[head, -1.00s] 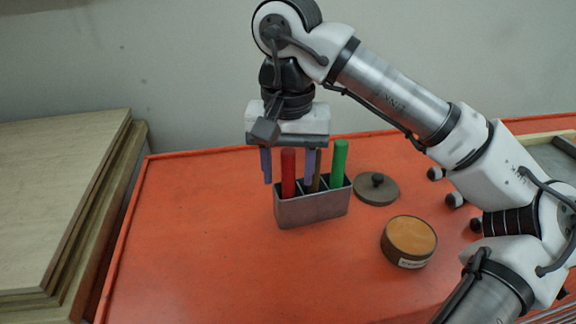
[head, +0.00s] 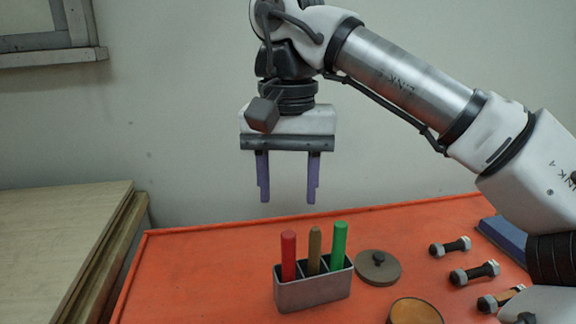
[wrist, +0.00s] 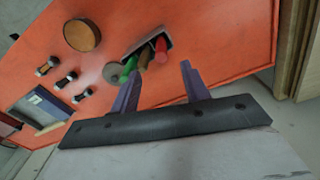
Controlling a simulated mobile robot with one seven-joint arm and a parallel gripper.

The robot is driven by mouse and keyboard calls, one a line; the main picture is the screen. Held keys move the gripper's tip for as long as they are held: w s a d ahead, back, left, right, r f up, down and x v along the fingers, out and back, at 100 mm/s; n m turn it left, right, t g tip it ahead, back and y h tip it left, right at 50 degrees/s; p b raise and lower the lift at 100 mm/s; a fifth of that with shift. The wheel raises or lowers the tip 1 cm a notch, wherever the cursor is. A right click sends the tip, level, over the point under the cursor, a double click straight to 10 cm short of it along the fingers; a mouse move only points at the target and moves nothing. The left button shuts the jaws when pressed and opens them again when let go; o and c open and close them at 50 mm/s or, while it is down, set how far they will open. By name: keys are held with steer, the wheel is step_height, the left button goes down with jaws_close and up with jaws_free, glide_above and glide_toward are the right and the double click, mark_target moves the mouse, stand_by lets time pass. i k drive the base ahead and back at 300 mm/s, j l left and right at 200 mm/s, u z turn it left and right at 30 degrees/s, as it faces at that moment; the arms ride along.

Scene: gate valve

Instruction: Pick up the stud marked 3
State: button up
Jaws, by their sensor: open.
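Three dark studs with pale nuts lie on the orange table at the right in the head view: a far stud (head: 450,246), a middle stud (head: 474,272) and a near stud (head: 500,298). No mark on them is legible, so I cannot tell which is 3. They also show at the left of the wrist view, as a first (wrist: 47,66), a second (wrist: 66,80) and a third (wrist: 81,95). My gripper (head: 288,201) is open and empty, fingers pointing down, in the air well left of the studs. Its fingers also show in the wrist view (wrist: 160,69).
A grey holder (head: 314,292) with red, brown and green sticks stands below my gripper. A dark round lid (head: 378,268) and an orange-topped round tin (head: 415,312) lie between holder and studs. A blue-topped object (head: 505,239) is at right. The table's left (head: 190,280) is clear.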

mark_target(488, 304)
steer(key=k, duration=1)
